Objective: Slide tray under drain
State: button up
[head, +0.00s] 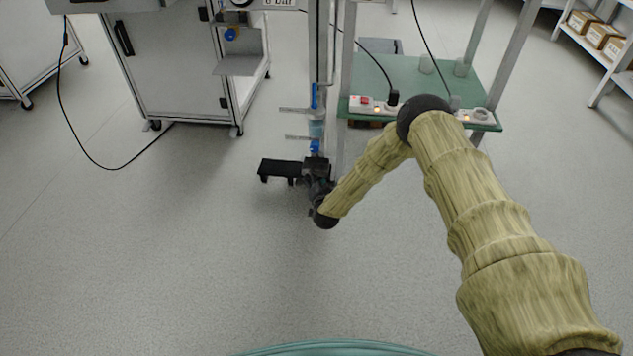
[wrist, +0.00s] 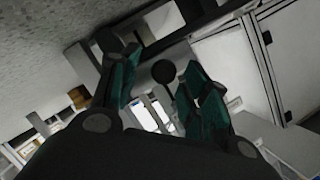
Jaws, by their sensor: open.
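A flat black piece (head: 278,166), which may be the tray, shows in the head view just left of my gripper, low over or on the floor. I cannot tell whether it touches the gripper. A clear bowl with a blue drain fitting (head: 315,146) hangs upright on a post, directly above my gripper. My gripper (head: 316,170) is dark and partly hidden by its own wrist. In the wrist view my gripper (wrist: 160,64) has its green-padded fingers apart. A dark round spot on a grey surface shows between them, and nothing is clearly gripped.
A green-topped table (head: 420,85) with switch boxes stands right of the post, close to my arm. A white cabinet (head: 180,75) stands at the left, with a black cable (head: 75,130) hanging to the floor. The floor in front is clear.

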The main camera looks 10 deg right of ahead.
jog(key=v, duration=1.2)
dwell(0.3)
jog(key=s+a+f+n+g+y+p, duration=0.1)
jog(key=s+a+n+g+p, duration=0.2)
jog(key=s, duration=1)
jog(key=s+f+n+g+y+p, duration=0.25)
jog(key=s+g, duration=0.25)
jog(key=s, duration=0.7)
jog(key=s+d+r+n+g+h+p, duration=0.1)
jog(key=s+d+r+g, duration=0.15)
jog(key=s, duration=0.55)
jog(key=s+d+r+n+g+h+p, duration=0.1)
jog(key=s+d+r+n+g, duration=0.15)
jog(key=s, duration=0.55)
jog(key=s+d+r+n+g+p, duration=0.15)
jog(key=s+r, duration=0.25)
jog(key=s, duration=0.4)
notch_tip(320, 180, up, 38)
jog(key=p, duration=3.7)
jog(key=shift+d+m, duration=0.2)
jog(key=shift+m, duration=0.15)
jog(key=shift+s+h, duration=0.1)
jog(key=shift+h, duration=0.15)
jog(key=shift+c, duration=0.4)
